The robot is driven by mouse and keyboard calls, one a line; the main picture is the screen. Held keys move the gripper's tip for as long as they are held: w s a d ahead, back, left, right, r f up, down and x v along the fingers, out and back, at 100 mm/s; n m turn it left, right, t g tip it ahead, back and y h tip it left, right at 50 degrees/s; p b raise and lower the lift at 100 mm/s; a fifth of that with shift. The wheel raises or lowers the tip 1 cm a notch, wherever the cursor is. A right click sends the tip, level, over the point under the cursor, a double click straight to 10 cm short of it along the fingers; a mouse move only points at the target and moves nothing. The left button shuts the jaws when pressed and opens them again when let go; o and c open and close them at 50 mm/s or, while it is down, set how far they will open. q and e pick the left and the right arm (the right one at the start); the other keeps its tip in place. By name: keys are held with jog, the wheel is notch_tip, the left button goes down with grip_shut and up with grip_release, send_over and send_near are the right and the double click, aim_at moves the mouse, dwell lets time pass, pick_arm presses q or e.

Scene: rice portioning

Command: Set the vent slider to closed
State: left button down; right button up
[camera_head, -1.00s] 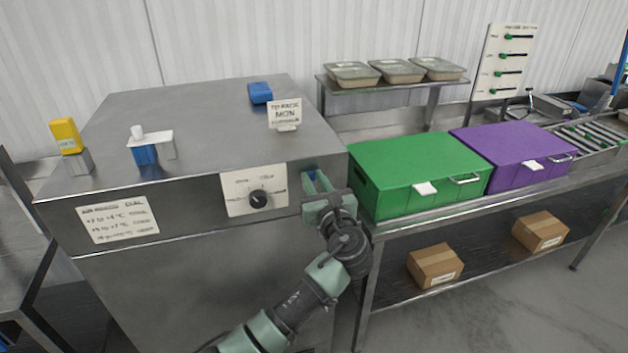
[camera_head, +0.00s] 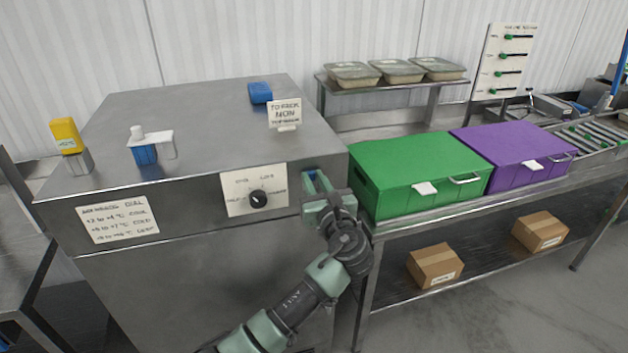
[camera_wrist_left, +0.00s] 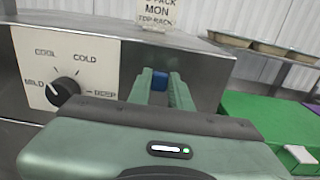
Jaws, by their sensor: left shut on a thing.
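My left gripper (camera_head: 318,187) is at the right end of the steel cabinet's front face, right of the dial. Its two green fingers are shut on a small blue knob, seen between them in the left wrist view (camera_wrist_left: 159,88). The knob looks like the vent slider's handle. The fingers hide most of it, along with any track or markings, so I cannot tell its setting. My right gripper is not in view.
A black dial (camera_head: 259,199) on a white plate is just left of the gripper. A green crate (camera_head: 420,175) stands close on the right, with a purple crate (camera_head: 512,155) beyond it. A "MON" sign (camera_head: 284,113) stands on the cabinet top (camera_head: 205,130).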

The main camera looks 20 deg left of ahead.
pick_arm(q)
notch_tip(320, 180, down, 6)
jog(key=b, duration=0.2)
jog(key=shift+f, duration=0.25)
jog(key=c, duration=1.3)
grip_release()
jog(key=b+v, duration=0.1)
jog(key=v, duration=0.6)
jog(key=shift+s+d+b, duration=0.25)
jog(key=shift+s+b, duration=0.1)
jog(key=shift+b, duration=0.05)
